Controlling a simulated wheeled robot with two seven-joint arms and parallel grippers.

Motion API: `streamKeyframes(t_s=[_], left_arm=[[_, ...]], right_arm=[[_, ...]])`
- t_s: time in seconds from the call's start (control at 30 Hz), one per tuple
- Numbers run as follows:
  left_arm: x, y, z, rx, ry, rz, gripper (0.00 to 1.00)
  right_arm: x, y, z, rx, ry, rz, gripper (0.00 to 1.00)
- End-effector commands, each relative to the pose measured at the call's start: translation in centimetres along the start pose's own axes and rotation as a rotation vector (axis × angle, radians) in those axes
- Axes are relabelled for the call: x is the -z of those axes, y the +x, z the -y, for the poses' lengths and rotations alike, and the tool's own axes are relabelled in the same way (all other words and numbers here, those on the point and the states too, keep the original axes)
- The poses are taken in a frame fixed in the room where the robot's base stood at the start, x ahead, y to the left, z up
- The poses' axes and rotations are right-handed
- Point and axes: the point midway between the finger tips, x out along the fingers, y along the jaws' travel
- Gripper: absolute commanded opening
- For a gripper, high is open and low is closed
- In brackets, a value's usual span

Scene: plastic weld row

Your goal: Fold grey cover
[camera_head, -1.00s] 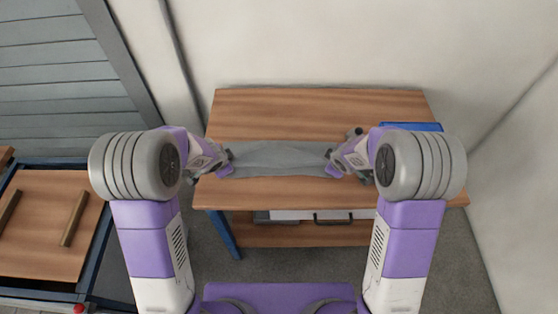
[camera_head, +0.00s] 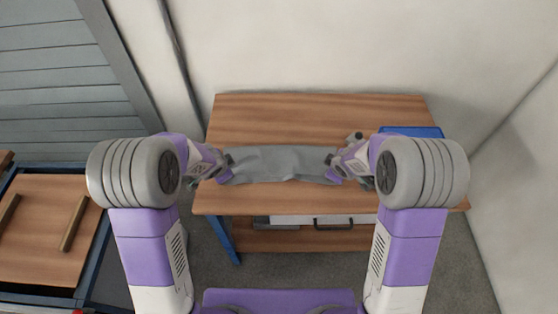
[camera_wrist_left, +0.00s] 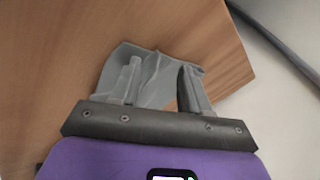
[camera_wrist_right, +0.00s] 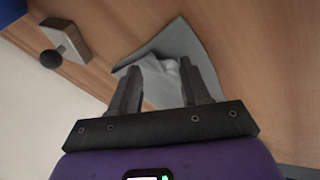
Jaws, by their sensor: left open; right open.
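The grey cover (camera_head: 280,164) lies on the wooden table as a rumpled band, with its ends near my two grippers. My left gripper (camera_head: 226,166) is at the cover's left end; in the left wrist view its open fingers (camera_wrist_left: 160,88) are spread over the cloth (camera_wrist_left: 150,72). My right gripper (camera_head: 334,168) is at the right end; in the right wrist view its open fingers (camera_wrist_right: 158,85) stand apart over a corner of the cloth (camera_wrist_right: 175,45). I cannot tell whether the fingertips touch the cloth.
The wooden table (camera_head: 290,112) is bare behind the cover. A blue tray (camera_head: 412,131) lies at its right. A small block with a dark knob (camera_wrist_right: 68,40) is near my right gripper. A lower shelf (camera_head: 290,241) holds a case. Another wooden-topped unit (camera_head: 40,230) stands at the left.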

Motion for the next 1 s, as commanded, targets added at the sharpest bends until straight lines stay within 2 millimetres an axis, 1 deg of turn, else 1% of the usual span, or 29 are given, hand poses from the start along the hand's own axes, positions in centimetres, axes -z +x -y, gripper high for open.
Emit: streamKeyframes(t_s=[0.17, 0.4, 0.6, 0.73, 0.93, 0.97, 1.0], left_arm=[[0.2, -2.9, 0.4, 0.003, -0.003, -0.006, 0.47], [-0.1, -6.7, -0.2, 0.004, -0.001, -0.006, 0.47], [-0.4, -9.6, -0.6, 0.003, -0.002, -0.005, 0.47], [-0.5, -10.3, -0.8, 0.002, -0.001, -0.003, 0.47], [-0.5, -10.3, -0.8, 0.002, -0.001, -0.002, 0.47], [-0.5, -10.3, -0.8, 0.002, -0.001, -0.002, 0.44], [-0.5, -10.3, -0.8, 0.002, 0.000, -0.002, 0.38]], right_arm=[[0.3, -2.9, -0.4, -0.003, 0.002, -0.006, 0.47], [0.0, -6.7, 0.2, -0.004, 0.000, -0.008, 0.47], [-0.3, -9.5, 0.7, -0.003, 0.000, -0.006, 0.47], [-0.5, -10.3, 0.8, -0.002, 0.000, -0.003, 0.47], [-0.5, -10.3, 0.8, -0.002, 0.000, -0.002, 0.47], [-0.5, -10.3, 0.8, -0.002, 0.000, -0.002, 0.44], [-0.5, -10.3, 0.8, -0.002, -0.001, -0.003, 0.38]])
